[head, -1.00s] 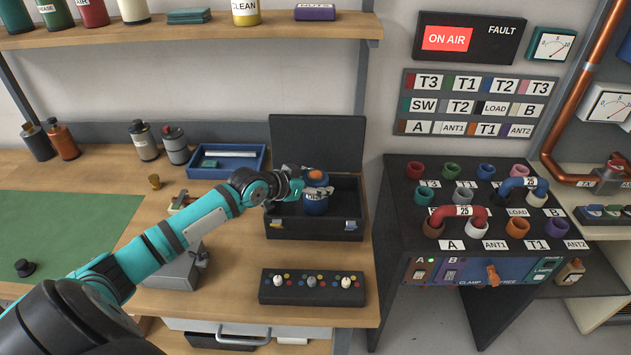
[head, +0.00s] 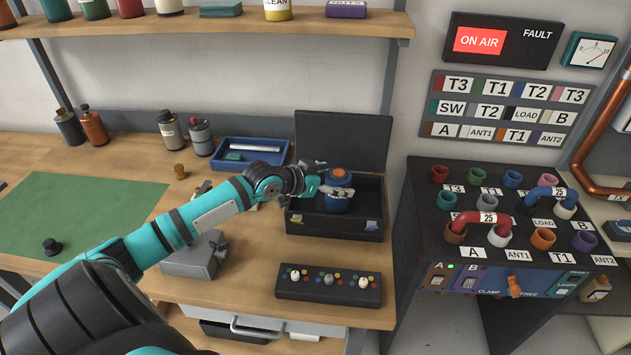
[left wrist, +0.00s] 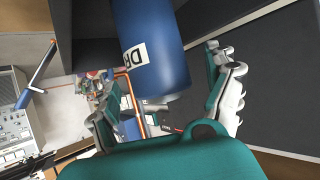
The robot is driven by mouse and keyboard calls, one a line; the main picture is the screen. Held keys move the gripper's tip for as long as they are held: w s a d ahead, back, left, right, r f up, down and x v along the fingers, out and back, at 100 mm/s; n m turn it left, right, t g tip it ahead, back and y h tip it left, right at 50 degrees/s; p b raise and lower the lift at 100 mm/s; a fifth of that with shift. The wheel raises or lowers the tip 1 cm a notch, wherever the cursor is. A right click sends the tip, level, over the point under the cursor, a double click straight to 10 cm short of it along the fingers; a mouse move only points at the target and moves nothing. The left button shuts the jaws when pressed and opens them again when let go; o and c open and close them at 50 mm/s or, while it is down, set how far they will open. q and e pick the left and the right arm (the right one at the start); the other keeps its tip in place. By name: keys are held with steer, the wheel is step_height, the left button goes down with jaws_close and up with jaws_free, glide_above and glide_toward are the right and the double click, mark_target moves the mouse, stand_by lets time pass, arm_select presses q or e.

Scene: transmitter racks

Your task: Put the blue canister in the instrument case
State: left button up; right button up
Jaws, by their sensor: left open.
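The blue canister (head: 337,200) with an orange top stands upright inside the open instrument case (head: 308,222), a dark box whose lid (head: 345,140) is raised at the back. My left gripper (head: 335,190) is at the canister from the left, its fingers open. In the left wrist view the blue canister (left wrist: 152,50) with a white label is in front of the gripper (left wrist: 165,100), and the two fingers stand apart with visible room beside it. Whether a finger touches the canister I cannot tell. My right gripper is not in view.
A blue tray (head: 222,161) lies behind and left of the case. A dark panel with knobs (head: 329,285) lies in front of it. Two canisters (head: 184,135) stand at the back. A green mat (head: 75,210) covers the left. A pipe patch stand (head: 440,225) is to the right.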

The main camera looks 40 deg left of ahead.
arm_select(q)
steer(key=v, duration=1)
steer(key=shift+b, duration=0.4)
steer(key=shift+d, duration=0.15)
steer(key=shift+f, duration=0.1)
